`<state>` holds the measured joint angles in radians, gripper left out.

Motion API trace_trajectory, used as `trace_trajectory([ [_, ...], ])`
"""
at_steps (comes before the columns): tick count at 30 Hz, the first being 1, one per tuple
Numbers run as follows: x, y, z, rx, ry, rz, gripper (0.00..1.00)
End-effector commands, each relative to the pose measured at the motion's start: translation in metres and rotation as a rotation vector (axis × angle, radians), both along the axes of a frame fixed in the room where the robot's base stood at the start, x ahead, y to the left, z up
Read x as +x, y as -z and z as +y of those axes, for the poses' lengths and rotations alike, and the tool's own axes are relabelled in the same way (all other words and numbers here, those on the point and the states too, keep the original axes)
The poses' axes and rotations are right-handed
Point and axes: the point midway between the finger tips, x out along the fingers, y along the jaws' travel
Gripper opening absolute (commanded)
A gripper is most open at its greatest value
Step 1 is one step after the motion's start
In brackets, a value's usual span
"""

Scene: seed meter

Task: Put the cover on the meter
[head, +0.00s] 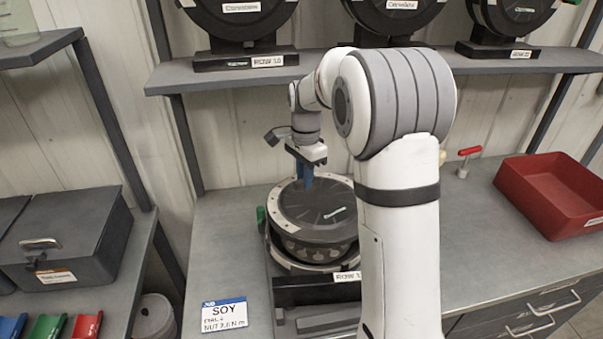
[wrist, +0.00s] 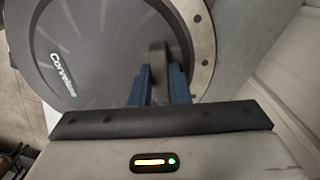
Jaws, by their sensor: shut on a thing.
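The meter (head: 315,250), labelled ROW 1.0, stands on the bench on a dark base. The dark round cover (head: 322,212) lies flat over its top, with a pale, holed rim showing along the left and far side. I cannot tell whether the cover is fully seated. My gripper (head: 304,182) is over the far part of the cover, its blue fingers pointing down. In the wrist view, the fingers (wrist: 160,88) are shut on a dark raised grip of the cover (wrist: 85,45). The pale rim shows to the right there. My arm hides the meter's right side.
A red T-handled tool (head: 468,154) and a red tray (head: 535,205) are on the right. A grey box (head: 62,250) stands left. Other meters (head: 240,18) sit on the shelf (head: 225,78) behind.

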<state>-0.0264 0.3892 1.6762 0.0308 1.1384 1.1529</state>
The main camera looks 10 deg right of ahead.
Motion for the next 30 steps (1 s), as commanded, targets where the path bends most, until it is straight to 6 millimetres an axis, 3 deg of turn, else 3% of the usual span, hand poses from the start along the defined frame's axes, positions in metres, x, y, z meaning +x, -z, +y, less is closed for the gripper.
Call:
trace_trajectory([
  [16, -0.002, 0.04, 0.002, 0.0, -0.002, 0.0, 0.0],
  [30, -0.003, 0.043, 0.003, 0.0, -0.003, 0.0, 0.0],
])
